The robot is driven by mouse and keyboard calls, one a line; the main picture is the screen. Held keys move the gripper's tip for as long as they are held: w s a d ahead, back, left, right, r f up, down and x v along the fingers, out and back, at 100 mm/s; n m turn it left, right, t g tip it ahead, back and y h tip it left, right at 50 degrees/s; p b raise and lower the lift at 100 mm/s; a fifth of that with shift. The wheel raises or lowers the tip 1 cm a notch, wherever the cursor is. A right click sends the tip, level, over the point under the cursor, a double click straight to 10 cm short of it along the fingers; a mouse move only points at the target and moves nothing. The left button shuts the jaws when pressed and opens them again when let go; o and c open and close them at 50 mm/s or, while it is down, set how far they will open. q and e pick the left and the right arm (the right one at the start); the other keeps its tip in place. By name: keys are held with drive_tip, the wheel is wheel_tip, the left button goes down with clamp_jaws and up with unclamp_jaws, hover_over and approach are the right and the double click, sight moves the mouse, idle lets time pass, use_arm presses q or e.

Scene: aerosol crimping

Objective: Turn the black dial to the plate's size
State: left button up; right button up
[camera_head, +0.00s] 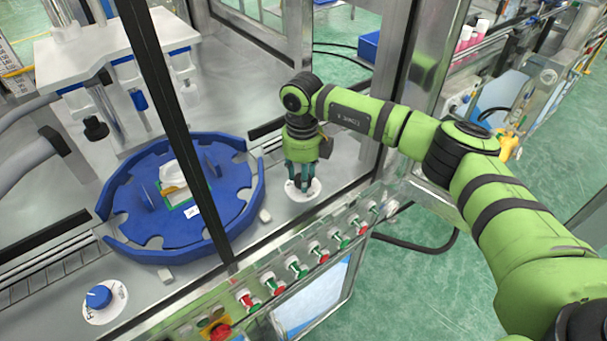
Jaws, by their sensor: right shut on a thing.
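The black dial stands on a white round scale (312,194) on the metal deck, right of the blue plate. My right gripper (301,182) points down over it with its fingers shut around the dial, which they mostly hide. The blue notched plate (240,212) lies on the deck at the left; a white piece (173,174) and a small white label (192,211) are on it. The label's print is too small to read. The dial's pointer and the scale marks cannot be made out. My left gripper is not in view.
A blue dial (98,297) sits on its own white scale at the front left. A dark upright frame bar (170,110) crosses before the plate. Red and green buttons (297,267) line the front panel. A metal post (395,80) stands right of my gripper.

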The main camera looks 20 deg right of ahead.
sight(300, 177)
drive_tip(key=shift+w+a+r, duration=0.1)
drive_tip(key=shift+w+r, duration=0.2)
drive_tip(key=o, duration=1.2)
drive_tip(key=shift+c, duration=0.2)
drive_tip(key=shift+a+f, duration=0.1)
drive_tip(key=shift+f, duration=0.1)
drive_tip(key=shift+r, duration=0.2)
wheel_tip(300, 177, up, 12)
drive_tip(key=shift+f, duration=0.2)
